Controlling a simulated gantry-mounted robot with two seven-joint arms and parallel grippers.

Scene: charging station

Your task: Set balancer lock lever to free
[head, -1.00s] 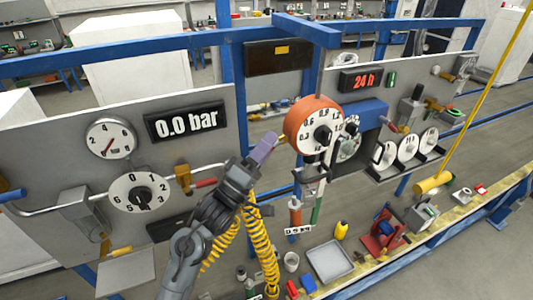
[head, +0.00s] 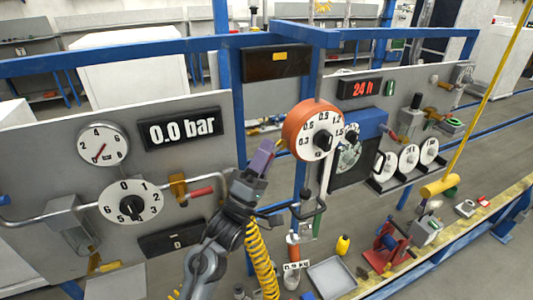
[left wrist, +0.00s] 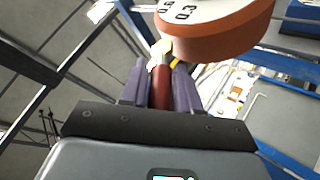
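The balancer is an orange round housing (head: 299,128) with a white dial and black knob, hung on the blue frame at centre. It also shows at the top of the left wrist view (left wrist: 225,35). My left gripper (head: 264,152) is just left of the housing, its purple fingers pointing up toward it. In the left wrist view a dark red handle with a pale yellow end (left wrist: 161,82), seemingly the lock lever, lies between the fingers (left wrist: 161,88). The finger gap is narrow; contact on both sides is unclear. My right gripper is out of view.
Left of the gripper is a grey panel (head: 60,160) with a gauge, a 0.0 bar display and a red-handled valve (head: 200,192). A yellow coiled hose (head: 261,262) hangs below. A dark hooked fitting (head: 315,190) hangs under the balancer. A grey tray (head: 332,277) sits lower right.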

